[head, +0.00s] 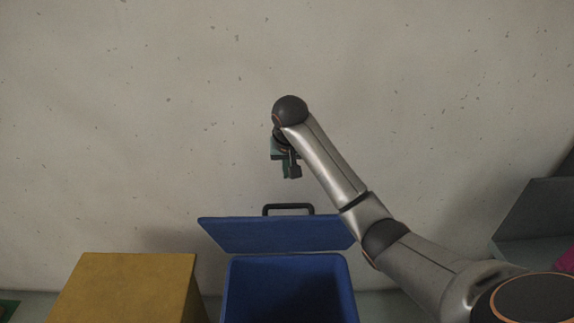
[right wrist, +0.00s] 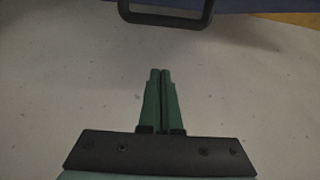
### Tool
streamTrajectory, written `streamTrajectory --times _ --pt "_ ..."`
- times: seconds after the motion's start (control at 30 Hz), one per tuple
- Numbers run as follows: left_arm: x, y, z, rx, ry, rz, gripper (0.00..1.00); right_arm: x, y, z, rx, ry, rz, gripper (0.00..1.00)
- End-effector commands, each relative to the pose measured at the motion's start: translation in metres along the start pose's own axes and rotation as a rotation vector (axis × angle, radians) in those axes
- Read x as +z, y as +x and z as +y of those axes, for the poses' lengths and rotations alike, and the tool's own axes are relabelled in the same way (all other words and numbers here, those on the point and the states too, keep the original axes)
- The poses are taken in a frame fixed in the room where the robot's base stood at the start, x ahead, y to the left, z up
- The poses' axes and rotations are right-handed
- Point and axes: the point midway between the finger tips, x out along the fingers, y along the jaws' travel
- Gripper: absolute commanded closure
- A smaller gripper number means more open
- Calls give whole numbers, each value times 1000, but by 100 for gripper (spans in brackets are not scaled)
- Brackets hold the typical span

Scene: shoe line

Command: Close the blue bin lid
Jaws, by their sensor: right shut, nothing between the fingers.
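The blue bin (head: 290,290) stands at the bottom middle of the head view, its inside dark and open to view. Its blue lid (head: 275,234) is raised and leans back toward the wall. A black handle (head: 288,208) stands up from the lid's upper edge. In the right wrist view the handle (right wrist: 165,20) shows at the top, with a strip of the blue lid (right wrist: 238,5) behind it. My right gripper (head: 291,176) hangs above the handle, apart from it. Its green fingers (right wrist: 160,72) are shut together and empty. My left gripper is not in view.
A yellow box (head: 130,285) stands left of the bin. A grey container (head: 540,215) with something pink at its side is at the far right. A pale speckled wall (head: 130,110) rises close behind the bin.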

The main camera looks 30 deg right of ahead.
Motion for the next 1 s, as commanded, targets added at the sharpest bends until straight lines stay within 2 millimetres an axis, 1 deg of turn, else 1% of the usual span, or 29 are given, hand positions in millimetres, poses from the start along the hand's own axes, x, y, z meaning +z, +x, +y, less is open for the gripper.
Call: streamTrajectory --times 0.03,0.2,0.3,0.5,0.67,1.0 --pt "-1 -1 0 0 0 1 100 1 12 1 4 0 -5 100" --pt "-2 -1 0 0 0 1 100 2 47 1 3 -1 -3 100" --pt "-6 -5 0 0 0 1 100 17 47 0 1 -4 0 100" --pt "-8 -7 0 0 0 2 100 34 51 0 1 -2 1 100" --pt "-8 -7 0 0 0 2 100 38 52 0 0 -1 2 100" --pt "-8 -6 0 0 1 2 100 38 53 0 0 -1 4 100"
